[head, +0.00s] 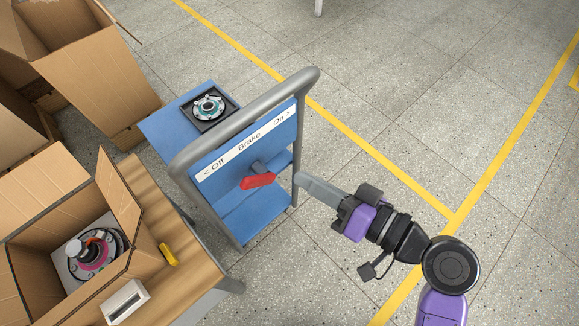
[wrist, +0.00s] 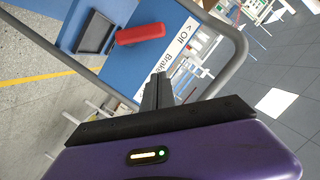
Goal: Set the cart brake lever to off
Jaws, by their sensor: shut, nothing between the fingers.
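The cart (head: 245,222) is blue with a grey tube frame. Its panel label (head: 246,142) reads Off at the left, Brake in the middle and On at the right. Below the label sits the brake lever, with a dark grey arm and a red handle (head: 258,181); the handle lies near the panel's middle. In the wrist view, the red handle (wrist: 140,33) shows beyond my fingers, near the word Off. My gripper (head: 299,180) is shut and empty, just right of the handle by the cart's right post, apart from the handle. It also shows in the wrist view (wrist: 158,77).
The cart carries a dark tray (head: 185,116) with a round metal hub part (head: 208,107). At the left, a wooden table (head: 150,215) holds an open cardboard box (head: 125,200), a yellow tool (head: 168,255) and a white box (head: 124,302). Floor to the right is clear.

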